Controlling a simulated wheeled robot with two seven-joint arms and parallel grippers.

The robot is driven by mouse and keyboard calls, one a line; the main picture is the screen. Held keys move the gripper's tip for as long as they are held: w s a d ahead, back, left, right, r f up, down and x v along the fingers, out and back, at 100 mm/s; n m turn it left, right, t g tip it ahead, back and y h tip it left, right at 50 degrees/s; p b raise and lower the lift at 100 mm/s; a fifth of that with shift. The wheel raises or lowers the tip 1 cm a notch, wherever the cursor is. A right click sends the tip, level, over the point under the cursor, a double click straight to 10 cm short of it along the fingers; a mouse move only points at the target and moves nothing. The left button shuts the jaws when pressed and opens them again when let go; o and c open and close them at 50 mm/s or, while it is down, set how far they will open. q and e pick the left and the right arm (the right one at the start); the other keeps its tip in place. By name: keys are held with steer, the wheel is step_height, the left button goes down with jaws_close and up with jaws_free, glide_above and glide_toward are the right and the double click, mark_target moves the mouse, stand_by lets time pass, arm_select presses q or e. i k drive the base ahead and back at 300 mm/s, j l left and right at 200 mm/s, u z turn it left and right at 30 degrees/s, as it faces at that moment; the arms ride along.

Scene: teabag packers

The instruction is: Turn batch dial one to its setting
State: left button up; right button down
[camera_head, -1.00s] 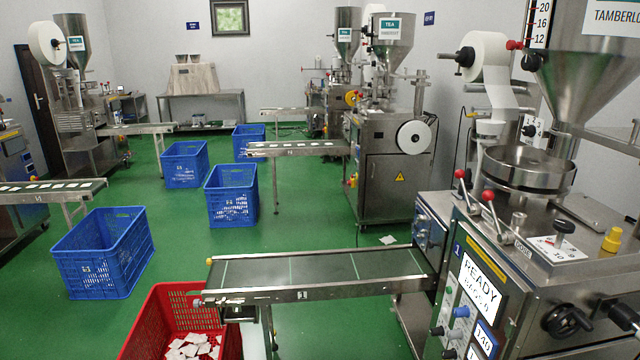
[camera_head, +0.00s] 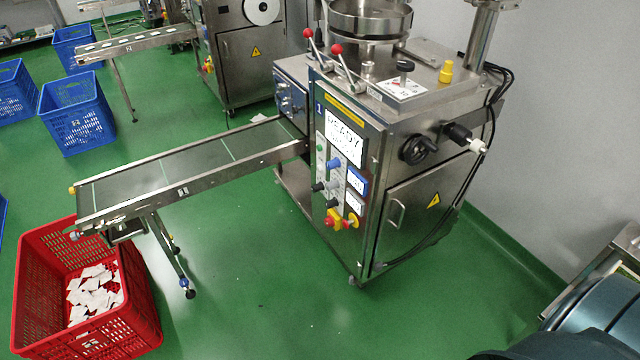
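The packing machine marked 1 (camera_head: 345,200) stands in the middle of the view. Its front panel has a READY screen (camera_head: 345,139), a blue knob (camera_head: 334,164), small black knobs and a red stop button on yellow. On its top, a black knob (camera_head: 404,67) stands over a white scale plate (camera_head: 403,88) with small markings, too small to read. I cannot tell for sure which knob is the batch dial. A black handwheel (camera_head: 419,149) is on the right side face. Neither of my grippers is in view.
A conveyor (camera_head: 180,172) runs left from the machine to a red crate (camera_head: 140,322) holding white teabags. Two red-tipped levers and a yellow cap (camera_head: 446,72) are on the machine's top. Green floor (camera_head: 270,300) in front is clear. A metal edge (camera_head: 600,265) shows at right.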

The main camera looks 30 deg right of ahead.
mark_target(315, 188)
steer(key=z, duration=0.5)
steer(key=i+z, duration=0.3)
steer(key=z, duration=0.15)
steer(key=i+j+z, duration=0.2)
steer(key=z, duration=0.25)
steer(key=i+j+z, duration=0.2)
steer(key=i+j, duration=0.55)
